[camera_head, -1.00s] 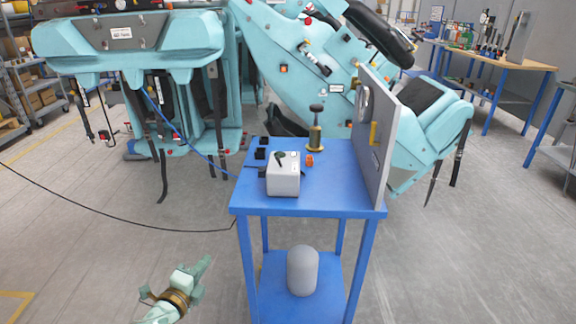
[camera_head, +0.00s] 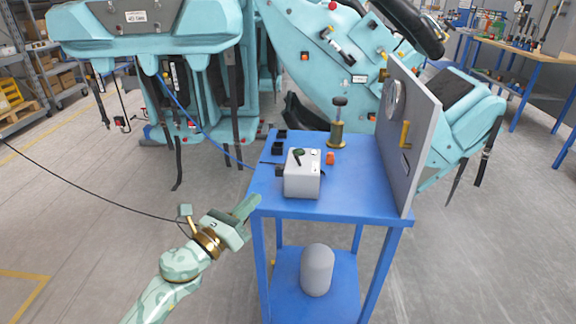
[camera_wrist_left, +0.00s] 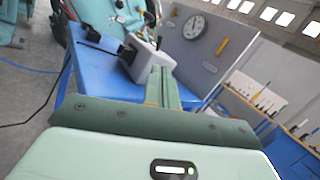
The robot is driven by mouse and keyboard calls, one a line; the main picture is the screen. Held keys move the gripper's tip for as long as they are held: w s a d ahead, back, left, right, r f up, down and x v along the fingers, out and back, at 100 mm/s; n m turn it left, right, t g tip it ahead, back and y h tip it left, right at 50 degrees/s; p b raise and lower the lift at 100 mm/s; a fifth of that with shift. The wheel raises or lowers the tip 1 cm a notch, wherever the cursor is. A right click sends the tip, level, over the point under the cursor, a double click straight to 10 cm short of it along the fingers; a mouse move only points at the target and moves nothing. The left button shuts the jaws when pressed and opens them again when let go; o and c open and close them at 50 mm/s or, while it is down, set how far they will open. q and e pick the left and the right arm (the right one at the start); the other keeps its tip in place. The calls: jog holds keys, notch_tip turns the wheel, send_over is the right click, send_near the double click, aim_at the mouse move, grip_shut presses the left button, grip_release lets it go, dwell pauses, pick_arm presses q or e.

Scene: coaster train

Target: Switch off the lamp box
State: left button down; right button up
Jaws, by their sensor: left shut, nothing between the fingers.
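The lamp box (camera_head: 302,182) is a small light grey box on the blue cart top, with a dark green knob or switch (camera_head: 298,154) on its upper face. Whether it is on or off cannot be made out. My left gripper (camera_head: 250,206) is shut and empty, just left of the cart's near left edge, apart from the box. In the left wrist view the shut fingers (camera_wrist_left: 163,88) point toward the lamp box (camera_wrist_left: 148,62), which they partly cover. My right gripper is not in view.
The blue cart (camera_head: 345,207) also carries a brass post (camera_head: 336,133), an orange piece (camera_head: 330,158), black blocks (camera_head: 280,142) and an upright grey panel (camera_head: 410,140) on the right. A cable runs to the cart from the left.

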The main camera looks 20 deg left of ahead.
aim_at(287, 172)
pick_arm(q)
jog(key=x, duration=1.4)
jog(key=shift+f, duration=0.15)
jog(key=shift+a, duration=0.15)
